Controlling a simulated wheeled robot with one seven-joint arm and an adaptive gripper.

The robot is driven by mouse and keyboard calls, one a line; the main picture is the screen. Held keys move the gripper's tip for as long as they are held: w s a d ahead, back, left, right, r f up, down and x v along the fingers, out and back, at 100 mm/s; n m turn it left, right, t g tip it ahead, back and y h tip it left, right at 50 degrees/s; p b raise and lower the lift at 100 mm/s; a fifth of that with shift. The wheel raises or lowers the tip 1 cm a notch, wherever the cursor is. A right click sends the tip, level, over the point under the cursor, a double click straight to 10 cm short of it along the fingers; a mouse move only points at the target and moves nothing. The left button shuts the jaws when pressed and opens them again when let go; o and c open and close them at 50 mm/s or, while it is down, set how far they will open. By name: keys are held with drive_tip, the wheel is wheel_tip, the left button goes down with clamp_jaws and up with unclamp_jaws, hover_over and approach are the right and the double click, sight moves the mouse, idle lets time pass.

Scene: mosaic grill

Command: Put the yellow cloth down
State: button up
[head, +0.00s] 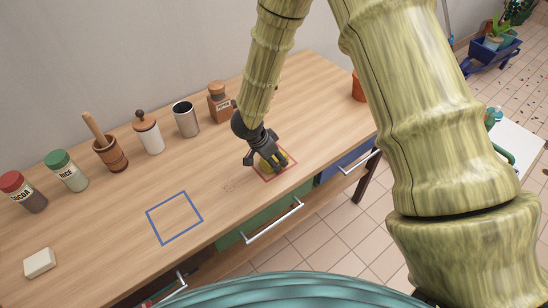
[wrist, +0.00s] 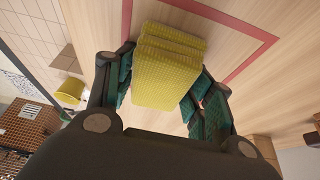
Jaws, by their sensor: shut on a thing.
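The yellow cloth (wrist: 165,75) is a folded, ribbed block between the two fingers of my gripper (wrist: 165,88) in the wrist view. My gripper is shut on it. In the head view my gripper (head: 268,160) is low at the right part of the wooden counter, and the cloth (head: 266,165) shows only partly beneath it. A red square outline (head: 291,164) on the counter lies around and under the cloth; it also shows in the wrist view (wrist: 240,72). I cannot tell whether the cloth touches the counter.
A blue square outline (head: 160,238) is empty on the counter (head: 105,225). A white block (head: 39,262) lies at the front left. Along the wall stand a cocoa jar (head: 24,192), a rice jar (head: 66,171), a mortar (head: 110,153), a white jar (head: 148,133), a metal can (head: 186,120) and a brown grinder (head: 220,103).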

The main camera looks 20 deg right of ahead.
drive_tip(key=o, duration=0.7)
drive_tip(key=shift+s+f, duration=0.15)
drive_tip(key=shift+f, duration=0.15)
drive_tip(key=shift+o, duration=1)
drive_tip(key=shift+f, duration=0.2)
drive_tip(key=shift+r, duration=0.25)
drive_tip(key=shift+w+r, duration=0.15)
drive_tip(key=shift+w, duration=0.05)
drive_tip(key=v, duration=1.2)
drive_tip(key=shift+r, duration=0.25)
drive_tip(key=shift+d, duration=0.1)
